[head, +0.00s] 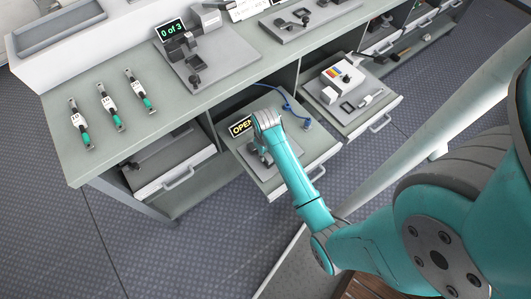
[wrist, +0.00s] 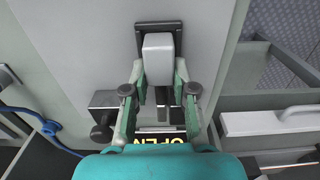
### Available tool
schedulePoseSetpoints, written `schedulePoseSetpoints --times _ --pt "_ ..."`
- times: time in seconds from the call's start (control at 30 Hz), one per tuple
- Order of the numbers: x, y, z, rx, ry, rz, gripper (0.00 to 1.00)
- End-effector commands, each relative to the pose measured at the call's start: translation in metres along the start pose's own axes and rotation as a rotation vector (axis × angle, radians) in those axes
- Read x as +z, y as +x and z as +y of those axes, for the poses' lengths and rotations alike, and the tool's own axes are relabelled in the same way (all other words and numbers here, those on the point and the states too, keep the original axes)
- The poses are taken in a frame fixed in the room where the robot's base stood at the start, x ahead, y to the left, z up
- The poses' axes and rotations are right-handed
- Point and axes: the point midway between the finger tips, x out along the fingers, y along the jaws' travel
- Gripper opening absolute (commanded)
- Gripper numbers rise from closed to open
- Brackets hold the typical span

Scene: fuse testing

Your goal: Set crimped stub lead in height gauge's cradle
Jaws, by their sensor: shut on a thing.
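My gripper (head: 265,140) reaches down into an open middle drawer. In the wrist view, my gripper (wrist: 160,72) has its fingers closed on both sides of a light grey block (wrist: 158,48). A dark rectangular frame (wrist: 178,27) shows behind the block, and dark prongs show below it. I cannot tell whether the block is the stub lead or part of a fixture. A small pale piece (head: 370,98) that looks like a short lead lies in the right-hand open drawer. I cannot tell which device is the height gauge, and I cannot make out its cradle.
A yellow OPEN display (head: 240,127) stands beside my gripper. A blue cord (head: 290,103) lies in the same drawer. On the bench are a "0 of 3" display (head: 171,30) and three teal-ended fuse-like pieces (head: 110,107).

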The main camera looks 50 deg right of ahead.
Motion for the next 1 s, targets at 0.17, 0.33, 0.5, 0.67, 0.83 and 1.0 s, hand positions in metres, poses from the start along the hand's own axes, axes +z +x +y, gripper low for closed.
schedulePoseSetpoints --times 0.17,0.33,0.5,0.67,0.83,1.0 --pt "0.000 0.002 0.000 0.000 0.000 0.000 0.00" --pt "0.000 0.003 0.000 0.000 0.000 0.000 0.54" --pt "0.000 0.003 0.000 0.000 0.000 0.000 0.55" --pt "0.000 0.002 0.000 0.000 0.000 0.000 0.55" --pt "-0.001 -0.012 0.000 0.000 0.000 0.002 0.55" --pt "-0.002 -0.044 0.000 0.001 0.000 0.005 0.55"
